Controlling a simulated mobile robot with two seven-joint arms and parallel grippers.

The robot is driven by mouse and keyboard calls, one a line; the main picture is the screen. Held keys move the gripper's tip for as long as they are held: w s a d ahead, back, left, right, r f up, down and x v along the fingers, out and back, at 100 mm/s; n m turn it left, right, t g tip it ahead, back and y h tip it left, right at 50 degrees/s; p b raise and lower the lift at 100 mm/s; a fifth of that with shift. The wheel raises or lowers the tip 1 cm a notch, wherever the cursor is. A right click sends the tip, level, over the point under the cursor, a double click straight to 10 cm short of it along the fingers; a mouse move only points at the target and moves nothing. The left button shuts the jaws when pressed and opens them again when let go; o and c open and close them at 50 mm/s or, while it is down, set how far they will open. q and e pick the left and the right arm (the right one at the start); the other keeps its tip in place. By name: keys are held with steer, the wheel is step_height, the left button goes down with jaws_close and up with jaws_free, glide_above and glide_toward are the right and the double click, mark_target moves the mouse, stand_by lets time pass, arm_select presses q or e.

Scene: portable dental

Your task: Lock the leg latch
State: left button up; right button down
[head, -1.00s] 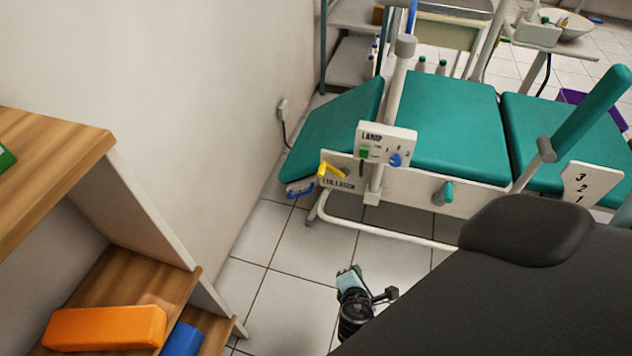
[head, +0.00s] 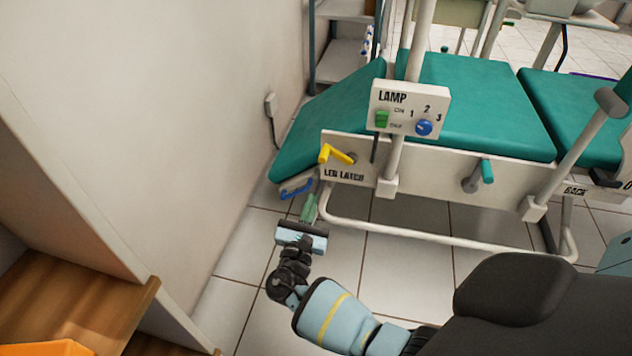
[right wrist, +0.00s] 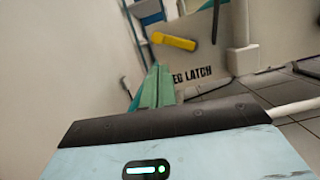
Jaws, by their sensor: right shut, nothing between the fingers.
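The leg latch is a yellow lever (head: 337,155) on a white panel (head: 362,152) marked with a latch label, at the foot end of the green chair. In the right wrist view the fingertips (right wrist: 157,72) point up toward the panel, below the lever. My left gripper is not in view.
A lamp box (head: 408,108) with a green switch and blue knob is above right of the latch. The drooping green leg rest (head: 325,122) is beside the wall. A white floor frame (head: 420,234) runs below the chair. A wooden shelf unit (head: 70,295) stands at lower left.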

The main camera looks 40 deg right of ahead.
mark_target(338, 159)
steer(key=f+b, duration=0.1)
steer(key=f, duration=0.2)
steer(key=f+b, duration=0.1)
steer(key=f, duration=0.1)
steer(key=shift+w+d+b, duration=0.15)
steer(key=shift+w+b, duration=0.1)
steer(key=shift+b, duration=0.1)
steer(key=w+d+r+b, duration=0.1)
steer(key=w+d+r, duration=0.4)
steer(key=d, duration=0.3)
steer(key=shift+w+r, duration=0.35)
steer(key=shift+r, duration=0.4)
